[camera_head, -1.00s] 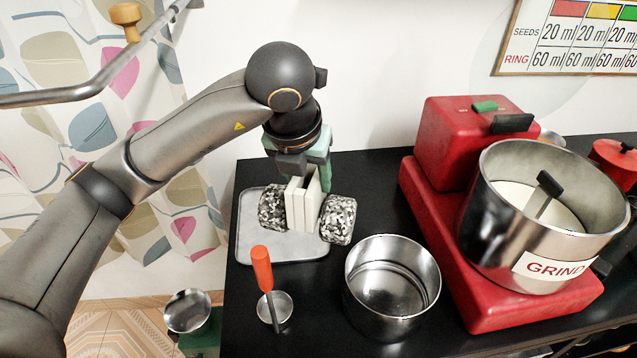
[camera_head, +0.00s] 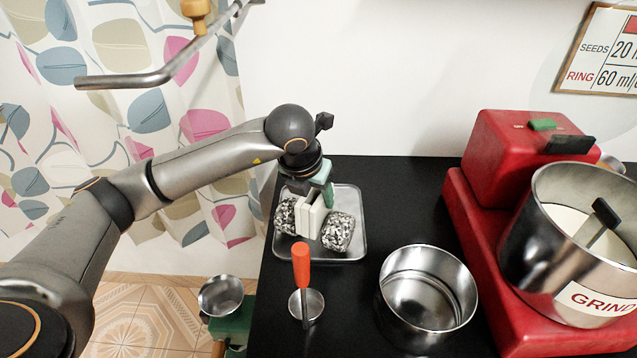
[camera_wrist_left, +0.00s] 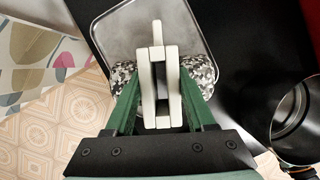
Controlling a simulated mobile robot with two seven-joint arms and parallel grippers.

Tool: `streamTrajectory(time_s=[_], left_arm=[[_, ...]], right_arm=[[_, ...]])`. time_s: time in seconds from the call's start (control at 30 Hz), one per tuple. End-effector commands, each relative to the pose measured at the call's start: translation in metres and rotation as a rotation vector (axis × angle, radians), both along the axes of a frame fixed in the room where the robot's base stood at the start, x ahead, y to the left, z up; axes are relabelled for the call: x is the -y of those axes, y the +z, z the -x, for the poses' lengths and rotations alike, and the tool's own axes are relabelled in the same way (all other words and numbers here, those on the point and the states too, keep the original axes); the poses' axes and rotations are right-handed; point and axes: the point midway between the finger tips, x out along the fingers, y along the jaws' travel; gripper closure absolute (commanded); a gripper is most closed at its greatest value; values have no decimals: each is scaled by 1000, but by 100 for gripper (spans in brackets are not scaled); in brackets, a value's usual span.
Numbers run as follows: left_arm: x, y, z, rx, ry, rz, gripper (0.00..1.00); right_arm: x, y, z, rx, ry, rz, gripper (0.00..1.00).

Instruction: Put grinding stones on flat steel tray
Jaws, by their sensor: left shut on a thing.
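The grinding stones are two black-and-white speckled rollers (camera_head: 339,232) joined by a pale white block (camera_head: 310,218). My left gripper (camera_head: 314,204) is shut on this block from above, with a roller on either side. The flat steel tray (camera_head: 352,199) lies on the black counter directly under the stones. I cannot tell whether the rollers touch it. In the left wrist view the white block (camera_wrist_left: 160,75) sits between the green fingers, the rollers (camera_wrist_left: 203,72) are partly hidden behind them, and the tray (camera_wrist_left: 112,38) shows beyond. My right gripper is not in view.
An orange-handled tool (camera_head: 301,265) stands just in front of the tray. An open steel pot (camera_head: 425,310) is to its right. The red grinder (camera_head: 465,230) with a steel drum (camera_head: 535,235) fills the right side. The counter's left edge is close to the tray.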

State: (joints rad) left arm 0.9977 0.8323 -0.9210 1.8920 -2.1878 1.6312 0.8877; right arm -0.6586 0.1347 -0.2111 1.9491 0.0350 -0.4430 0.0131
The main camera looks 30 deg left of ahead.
Motion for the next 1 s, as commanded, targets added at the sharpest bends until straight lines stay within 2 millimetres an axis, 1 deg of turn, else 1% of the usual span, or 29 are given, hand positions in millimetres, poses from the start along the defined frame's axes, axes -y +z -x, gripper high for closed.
streamTrajectory(time_s=[0.03,0.13,0.47,0.5,0.73,1.0], left_arm=[[-1,1,-3,14,2,1,100],[0,-3,-3,16,2,2,100],[0,-6,-3,17,2,2,100],[0,-9,-1,4,2,0,41],[0,-9,-1,4,1,-1,15],[0,-8,-1,4,1,-1,15]], right_arm=[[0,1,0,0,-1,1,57],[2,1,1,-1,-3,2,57],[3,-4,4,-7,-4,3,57],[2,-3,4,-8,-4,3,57],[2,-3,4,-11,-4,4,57],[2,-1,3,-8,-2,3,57]])
